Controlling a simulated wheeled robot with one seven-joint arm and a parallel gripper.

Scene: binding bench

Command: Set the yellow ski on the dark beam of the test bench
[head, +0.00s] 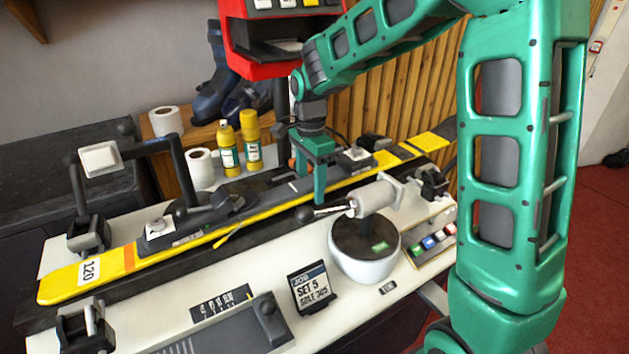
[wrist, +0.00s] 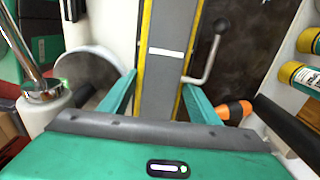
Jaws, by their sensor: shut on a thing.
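The long yellow ski (head: 70,284), with an orange band and a "120" label near its left tip, lies lengthwise along the test bench. Its grey middle shows in the wrist view (wrist: 160,90). My gripper (head: 308,178) comes down from above and is shut on the ski near its middle, one finger on each side; the fingers also show in the wrist view (wrist: 160,95). The dark beam (head: 170,264) runs under the ski, mostly hidden by it. I cannot tell whether the ski touches the beam or hangs just above it.
A white round unit (head: 365,265) with a metal lever stands just in front of the ski. Dark clamps (head: 85,330) stand at the bench ends. Yellow bottles (head: 228,148) and paper rolls (head: 200,168) stand behind. A "SET 5" display (head: 311,288) is at the front.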

